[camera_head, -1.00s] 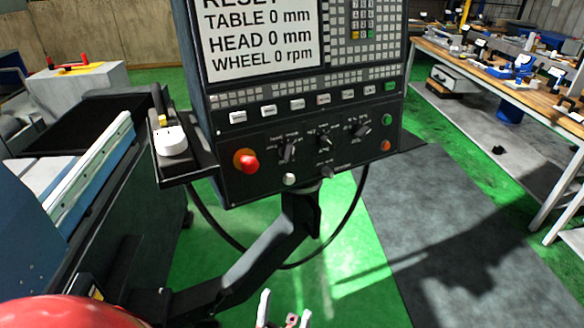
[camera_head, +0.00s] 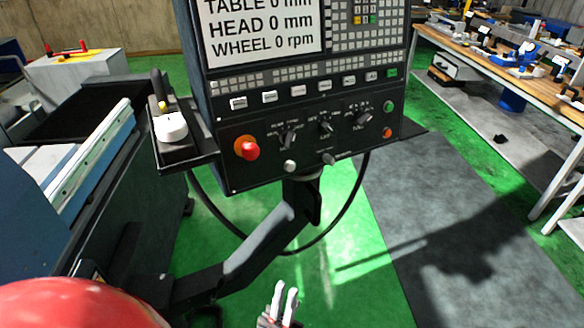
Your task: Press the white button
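The white button (camera_head: 290,166) is a small round knob low on the black control panel (camera_head: 262,178) of the machine, right of the red emergency stop (camera_head: 247,148). It is in plain view with nothing touching it. My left gripper (camera_head: 285,288) shows at the bottom edge, below the panel and well apart from the button in the picture. Its two pale fingers point up and are close together, with nothing seen between them. My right gripper is not in view.
A workbench (camera_head: 480,58) with tools stands at right. Green floor is clear around a grey mat (camera_head: 430,240).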

